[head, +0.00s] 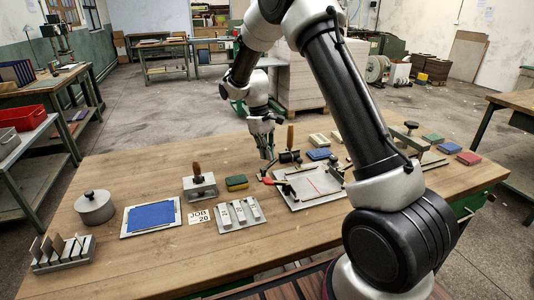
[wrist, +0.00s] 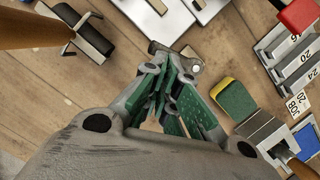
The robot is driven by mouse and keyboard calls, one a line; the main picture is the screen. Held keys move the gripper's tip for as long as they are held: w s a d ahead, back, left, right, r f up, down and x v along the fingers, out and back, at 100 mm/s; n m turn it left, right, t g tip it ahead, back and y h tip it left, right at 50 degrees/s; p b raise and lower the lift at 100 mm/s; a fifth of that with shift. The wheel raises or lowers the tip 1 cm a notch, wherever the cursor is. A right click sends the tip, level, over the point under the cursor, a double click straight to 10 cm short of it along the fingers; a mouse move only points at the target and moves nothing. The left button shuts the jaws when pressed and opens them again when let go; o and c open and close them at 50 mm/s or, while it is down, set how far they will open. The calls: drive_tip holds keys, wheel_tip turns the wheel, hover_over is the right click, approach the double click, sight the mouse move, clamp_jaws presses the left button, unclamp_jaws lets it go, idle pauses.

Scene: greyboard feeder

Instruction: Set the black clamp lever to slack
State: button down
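The feeder plate (head: 318,187) lies right of the table's middle, a pale board with a red line on it. A red handle (head: 272,181) sticks out at its left; it also shows at the top right of the wrist view (wrist: 300,14). A small black piece (head: 287,189) sits at the plate's left edge, but I cannot tell surely that it is the clamp lever or how it is set. My gripper (head: 268,155) points down behind the red handle.
A black roller (wrist: 92,35) with a wooden handle (head: 290,137) stands close to my gripper. A green and yellow sponge (head: 236,183), a wooden-handled block (head: 200,186) and a slotted number block (head: 240,213) lie to the left. My arm hides part of the table's right side.

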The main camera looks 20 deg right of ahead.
idle(0.4)
drive_tip(key=v, duration=1.2)
drive_tip(key=shift+d, duration=0.1)
drive_tip(key=s+d+r+m+t, duration=0.2)
drive_tip(key=s+d+r, duration=0.1)
drive_tip(key=s, duration=0.8)
drive_tip(key=s+d+r+m+t+y, duration=0.1)
drive_tip(key=s+d+r+t, duration=0.1)
drive_tip(key=s, duration=1)
drive_tip(key=s+d+r+m+t, duration=0.2)
drive_tip(key=s+d+r, duration=0.2)
drive_tip(key=s, duration=0.8)
drive_tip(key=shift+s+d+r+m+t, duration=0.3)
drive_tip(key=shift+d+r+t, duration=0.1)
drive_tip(key=shift+r, duration=0.55)
